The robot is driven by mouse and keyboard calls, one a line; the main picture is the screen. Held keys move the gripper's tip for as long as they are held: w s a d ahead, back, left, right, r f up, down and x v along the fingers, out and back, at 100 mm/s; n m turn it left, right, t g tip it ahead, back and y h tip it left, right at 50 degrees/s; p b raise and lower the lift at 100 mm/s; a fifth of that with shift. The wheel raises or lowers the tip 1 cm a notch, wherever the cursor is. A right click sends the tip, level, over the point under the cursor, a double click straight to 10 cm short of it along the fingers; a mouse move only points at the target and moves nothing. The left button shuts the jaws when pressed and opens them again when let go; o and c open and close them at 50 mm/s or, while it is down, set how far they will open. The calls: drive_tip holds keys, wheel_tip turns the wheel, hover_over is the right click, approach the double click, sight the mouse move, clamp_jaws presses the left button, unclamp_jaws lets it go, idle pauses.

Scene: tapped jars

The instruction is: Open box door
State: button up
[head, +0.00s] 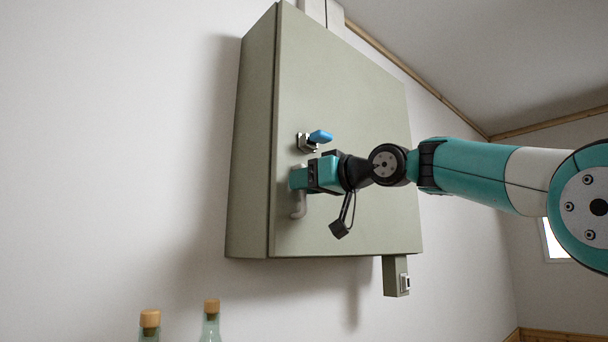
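A grey-green box (255,150) is mounted on the white wall. Its door (350,110) forms the front face and looks closed, flush with the box body. A blue-handled latch (319,136) sits on the door near its left edge. Just below it is a pale grey handle (299,206), partly hidden by my gripper. My gripper (297,178) is at the upper part of this handle, beneath the latch. Its fingers are hard to make out, so I cannot tell whether they are closed on the handle.
Two corked bottles (150,320) (211,320) stand at the bottom left, below the box. A small switch box (396,277) hangs under the box's right side. A pale conduit (323,12) runs up from the box's top. The wall left of the box is clear.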

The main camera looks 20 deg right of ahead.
drive_tip(key=shift+w+a, duration=0.15)
drive_tip(key=shift+w, duration=0.1)
clamp_jaws()
drive_tip(key=shift+s, duration=0.15)
